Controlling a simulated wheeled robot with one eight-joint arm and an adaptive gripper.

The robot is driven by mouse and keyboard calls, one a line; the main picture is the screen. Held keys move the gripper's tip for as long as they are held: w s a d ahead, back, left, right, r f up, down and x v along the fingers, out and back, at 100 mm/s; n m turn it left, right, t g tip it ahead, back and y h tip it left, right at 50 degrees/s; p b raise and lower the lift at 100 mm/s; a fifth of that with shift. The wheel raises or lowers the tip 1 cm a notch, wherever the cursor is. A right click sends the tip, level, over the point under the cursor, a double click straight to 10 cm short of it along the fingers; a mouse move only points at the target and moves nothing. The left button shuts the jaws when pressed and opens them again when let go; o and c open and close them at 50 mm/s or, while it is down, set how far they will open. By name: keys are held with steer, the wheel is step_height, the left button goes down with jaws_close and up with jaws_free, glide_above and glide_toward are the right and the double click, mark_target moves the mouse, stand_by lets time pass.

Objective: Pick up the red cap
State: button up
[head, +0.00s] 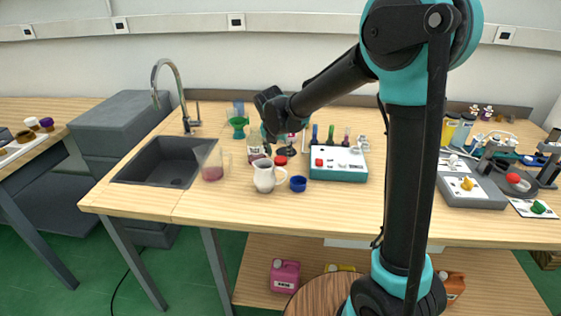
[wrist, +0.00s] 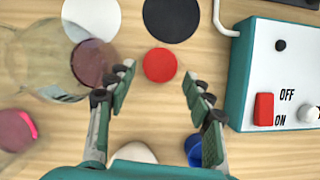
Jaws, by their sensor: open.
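The red cap (wrist: 159,65) is a flat red disc lying on the wooden bench in the wrist view. In the head view the red cap (head: 281,160) sits behind the white jug, near the blue cap (head: 298,183). My gripper (wrist: 159,82) is open and empty above the bench. Its two fingers point toward the cap, which shows just beyond and between the fingertips, apart from both. In the head view my gripper (head: 276,138) is partly hidden among the glassware, so its fingertips are hard to make out there.
A glass vessel with dark red liquid (wrist: 92,62) stands close left of the cap. A dark disc (wrist: 171,18) lies just beyond it. A teal-and-white switch box (wrist: 283,75) stands to the right. The white jug (head: 265,177) and a beaker (head: 213,165) stand nearby. The sink (head: 158,163) is left.

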mark_target(280, 159)
steer(key=x, duration=0.3)
steer(key=shift+f, duration=0.15)
steer(key=c, duration=0.5)
